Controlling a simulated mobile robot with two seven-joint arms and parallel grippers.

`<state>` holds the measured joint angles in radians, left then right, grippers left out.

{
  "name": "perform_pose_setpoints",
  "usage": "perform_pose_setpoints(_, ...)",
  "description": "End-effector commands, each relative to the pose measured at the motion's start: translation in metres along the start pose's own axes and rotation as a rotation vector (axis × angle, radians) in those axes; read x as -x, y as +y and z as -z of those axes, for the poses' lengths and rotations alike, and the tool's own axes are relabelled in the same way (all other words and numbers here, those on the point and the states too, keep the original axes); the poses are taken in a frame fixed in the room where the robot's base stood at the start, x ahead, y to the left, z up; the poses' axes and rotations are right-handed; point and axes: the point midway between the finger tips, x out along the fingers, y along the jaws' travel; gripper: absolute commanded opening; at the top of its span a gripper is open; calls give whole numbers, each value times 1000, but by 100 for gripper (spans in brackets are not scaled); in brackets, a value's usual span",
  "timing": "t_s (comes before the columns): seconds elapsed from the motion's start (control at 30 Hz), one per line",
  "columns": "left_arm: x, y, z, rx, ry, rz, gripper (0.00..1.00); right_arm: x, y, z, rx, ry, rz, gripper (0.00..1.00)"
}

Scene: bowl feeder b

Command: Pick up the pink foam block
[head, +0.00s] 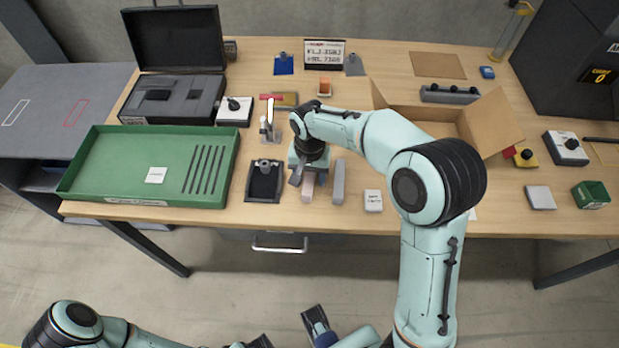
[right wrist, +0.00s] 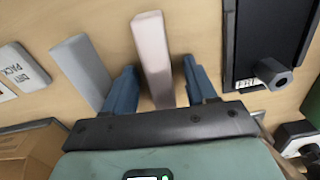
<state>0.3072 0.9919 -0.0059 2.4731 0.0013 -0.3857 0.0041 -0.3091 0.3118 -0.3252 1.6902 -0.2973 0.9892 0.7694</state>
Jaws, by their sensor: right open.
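The pink foam block (head: 308,188) lies on the wooden table near its front edge, partly hidden under my right gripper in the head view. In the right wrist view the pink foam block (right wrist: 153,50) is a pale pink bar between the two blue fingers. My right gripper (right wrist: 158,78) is open, with a gap on each side of the block. In the head view the right gripper (head: 308,174) is over the block's far part. My left gripper (head: 290,333) is only partly visible at the bottom edge, away from the table, and its opening is unclear.
A grey bar (head: 338,182) lies just right of the block. A black plate with a knob (head: 265,181) is to its left. A small white labelled box (head: 373,200), an open cardboard box (head: 495,122) and a green tray (head: 225,168) stand farther out.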

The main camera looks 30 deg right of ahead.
Motion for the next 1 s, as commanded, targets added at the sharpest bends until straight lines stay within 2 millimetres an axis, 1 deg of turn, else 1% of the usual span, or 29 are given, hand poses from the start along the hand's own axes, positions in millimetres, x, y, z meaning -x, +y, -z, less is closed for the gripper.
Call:
perform_pose_setpoints(0.03, 0, 0, 0, 0, 0, 0, 43, 0, 0, 0, 0, 0, 0, 56)
perform_pose_setpoints(0.07, 0, 0, 0, 0, 0, 0, 43, 0, 0, 0, 0, 0, 0, 53)
perform_pose_setpoints(0.1, 0, 0, 0, 0, 0, 0, 43, 0, 0, 0, 0, 0, 0, 40)
perform_pose_setpoints(0.17, 0, 0, 0, 0, 0, 0, 43, 1, 0, 0, 0, 0, 0, 21)
perform_pose_setpoints(0.2, 0, 0, 0, 0, 0, 0, 43, 1, 0, 0, 0, 0, 0, 8)
perform_pose_setpoints(0.23, 0, 0, 0, 0, 0, 0, 43, 1, 0, 0, 0, 0, 0, 2)
perform_pose_setpoints(0.53, 0, 0, 0, 0, 0, 0, 43, 2, 0, 0, 0, 1, 1, 2)
perform_pose_setpoints(0.67, 1, 0, 0, 0, 0, 0, 43, 9, -1, 1, 0, 2, 3, 2)
perform_pose_setpoints(0.77, 3, 1, 0, 0, 1, 0, 43, 20, -1, 1, 1, 4, 4, 2)
perform_pose_setpoints(0.87, 6, 2, 0, -1, 2, -1, 43, 38, -1, 1, 1, 5, 5, 2)
perform_pose_setpoints(0.97, 10, 4, 0, -1, 3, -1, 43, 64, -1, 1, 0, 6, 6, 2)
perform_pose_setpoints(1.0, 12, 5, 1, -1, 4, -1, 43, 76, -1, 2, 0, 7, 6, 2)
